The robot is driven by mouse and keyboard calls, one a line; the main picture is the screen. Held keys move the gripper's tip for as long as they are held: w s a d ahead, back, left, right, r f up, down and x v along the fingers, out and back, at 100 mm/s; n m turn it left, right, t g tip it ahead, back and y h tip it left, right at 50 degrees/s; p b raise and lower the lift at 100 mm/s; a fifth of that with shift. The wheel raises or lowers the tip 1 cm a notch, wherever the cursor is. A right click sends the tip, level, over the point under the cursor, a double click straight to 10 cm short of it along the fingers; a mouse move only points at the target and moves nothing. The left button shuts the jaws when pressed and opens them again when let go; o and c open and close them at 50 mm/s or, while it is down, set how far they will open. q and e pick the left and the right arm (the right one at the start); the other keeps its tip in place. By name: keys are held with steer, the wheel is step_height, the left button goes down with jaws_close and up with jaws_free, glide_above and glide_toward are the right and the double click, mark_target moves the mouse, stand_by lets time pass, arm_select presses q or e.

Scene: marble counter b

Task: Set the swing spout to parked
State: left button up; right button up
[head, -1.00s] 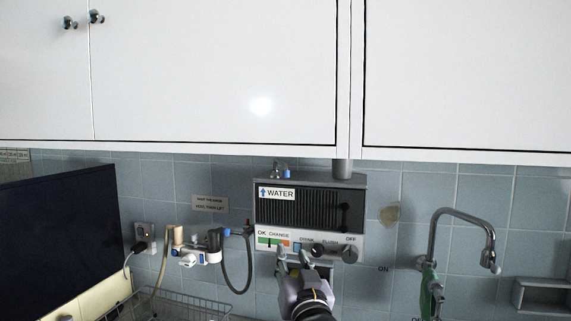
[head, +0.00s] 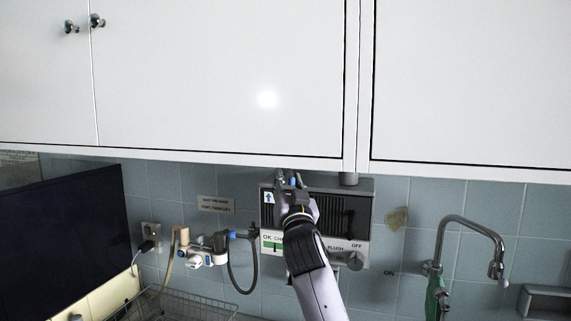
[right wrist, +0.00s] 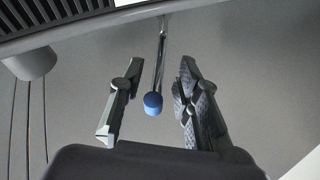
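The water unit (head: 352,212) is a grey box with a black ribbed front on the tiled wall. My arm hides much of the unit's label and front panel. My left gripper is not in view.
White cabinets (head: 220,80) overhang just above the unit. A curved metal faucet (head: 470,222) with a green handle stands to the right. A tap with a hose (head: 205,250), a wire basket (head: 185,303) and a dark screen (head: 70,240) are to the left.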

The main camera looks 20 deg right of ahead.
mark_target(286, 170)
steer(key=shift+p+x, duration=0.6)
steer(key=shift+x, duration=1.7)
steer(key=shift+c, duration=0.2)
steer(key=shift+f, duration=0.1)
jaws_close()
